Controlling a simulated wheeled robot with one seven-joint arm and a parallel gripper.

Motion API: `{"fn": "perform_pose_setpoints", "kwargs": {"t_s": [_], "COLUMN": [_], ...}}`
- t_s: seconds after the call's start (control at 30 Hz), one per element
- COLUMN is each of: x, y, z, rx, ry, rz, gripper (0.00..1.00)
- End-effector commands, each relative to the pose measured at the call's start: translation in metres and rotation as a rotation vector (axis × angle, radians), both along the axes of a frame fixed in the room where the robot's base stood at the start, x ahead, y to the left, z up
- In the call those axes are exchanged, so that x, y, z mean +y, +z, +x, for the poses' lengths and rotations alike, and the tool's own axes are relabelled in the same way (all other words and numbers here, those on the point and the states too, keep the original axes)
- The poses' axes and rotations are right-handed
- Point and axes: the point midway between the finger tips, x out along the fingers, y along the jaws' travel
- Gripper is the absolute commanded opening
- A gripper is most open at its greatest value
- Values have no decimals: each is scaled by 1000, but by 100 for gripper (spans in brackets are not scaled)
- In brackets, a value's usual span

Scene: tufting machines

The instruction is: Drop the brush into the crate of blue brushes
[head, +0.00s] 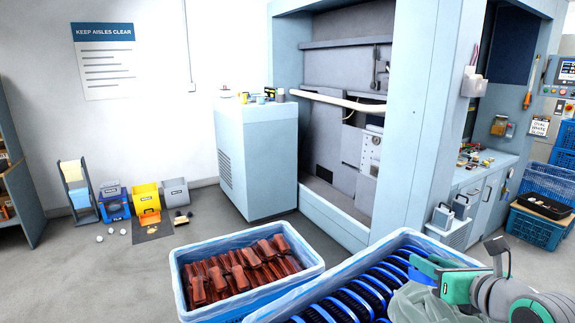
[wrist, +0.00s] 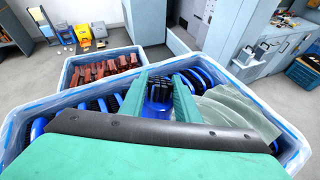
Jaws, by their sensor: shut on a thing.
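My gripper (head: 428,268) is shut on a blue brush (head: 421,274) with dark bristles. In the wrist view the brush (wrist: 159,92) sits between the two green fingers of my gripper (wrist: 160,84). The crate of blue brushes (head: 318,279) is at the bottom centre right of the head view, lined with pale plastic and filled with rows of blue brushes (head: 352,299). My gripper holds the brush over this crate. In the wrist view the crate (wrist: 32,112) spreads around and below the gripper. The exact gap between the held brush and those below cannot be told.
A second lined crate (head: 178,283) of reddish-brown pieces (head: 243,266) stands left of the blue-brush crate. A grey-green sheet (head: 418,301) lies over the blue-brush crate's right part. A pale cabinet (head: 256,160) and large machine stand behind. Floor at left is largely open.

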Motion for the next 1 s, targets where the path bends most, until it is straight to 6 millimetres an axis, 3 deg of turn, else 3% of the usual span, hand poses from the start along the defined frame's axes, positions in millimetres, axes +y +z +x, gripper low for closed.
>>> {"fn": "perform_pose_setpoints", "kwargs": {"t_s": [0.3, 0.67, 0.7, 0.77, 1.0], "x": [1, 2, 2, 2, 2], "y": [-27, -31, -31, -31, -31], "z": [0, 1, 1, 1, 1], "rx": [0, -1, -1, -1, 1], "ry": [1, 4, 4, 4, 4], "rz": [-1, -2, -2, -2, -1], "gripper": [2, 2, 34, 48, 51]}}
